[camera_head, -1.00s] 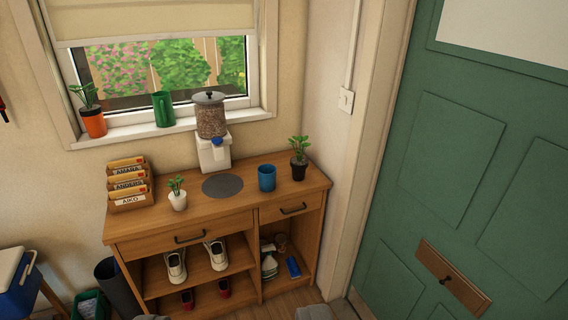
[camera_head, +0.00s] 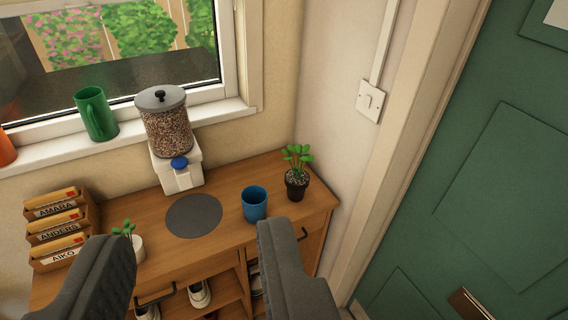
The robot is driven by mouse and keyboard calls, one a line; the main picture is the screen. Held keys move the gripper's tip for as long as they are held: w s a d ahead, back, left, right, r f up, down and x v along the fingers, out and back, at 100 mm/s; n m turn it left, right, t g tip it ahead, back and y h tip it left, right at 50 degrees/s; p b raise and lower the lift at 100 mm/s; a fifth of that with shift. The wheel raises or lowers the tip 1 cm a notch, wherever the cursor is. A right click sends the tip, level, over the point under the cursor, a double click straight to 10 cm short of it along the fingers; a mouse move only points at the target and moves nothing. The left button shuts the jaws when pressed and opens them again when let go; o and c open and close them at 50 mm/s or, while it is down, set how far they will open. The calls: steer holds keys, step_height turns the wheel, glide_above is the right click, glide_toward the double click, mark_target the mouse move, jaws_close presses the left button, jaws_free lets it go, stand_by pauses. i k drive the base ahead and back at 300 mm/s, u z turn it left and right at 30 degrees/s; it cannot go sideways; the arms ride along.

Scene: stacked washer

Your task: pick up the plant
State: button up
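A plant in a black pot (camera_head: 297,172) stands upright at the right end of the wooden cabinet top (camera_head: 235,232). A second small plant in a white pot (camera_head: 137,247) stands near the cabinet's front left, partly hidden behind my left finger. An orange pot (camera_head: 6,150) is cut off at the left edge on the windowsill; no plant shows in it in this view. My gripper (camera_head: 190,255) is open and empty, its two dark grey fingers wide apart in front of the cabinet. It touches none of the plants.
A blue cup (camera_head: 255,203) stands left of the black pot. A round grey mat (camera_head: 194,216), a dispenser (camera_head: 168,135) and a letter rack (camera_head: 62,228) share the cabinet top. A green mug (camera_head: 96,114) is on the windowsill. A wall and green door (camera_head: 480,180) are at right.

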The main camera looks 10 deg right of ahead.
mark_target(296, 179)
steer(key=i, duration=1.15)
steer(key=z, duration=0.25)
steer(key=k, duration=0.7)
steer(key=u, duration=0.3)
steer(key=i, duration=0.75)
steer(key=z, duration=0.15)
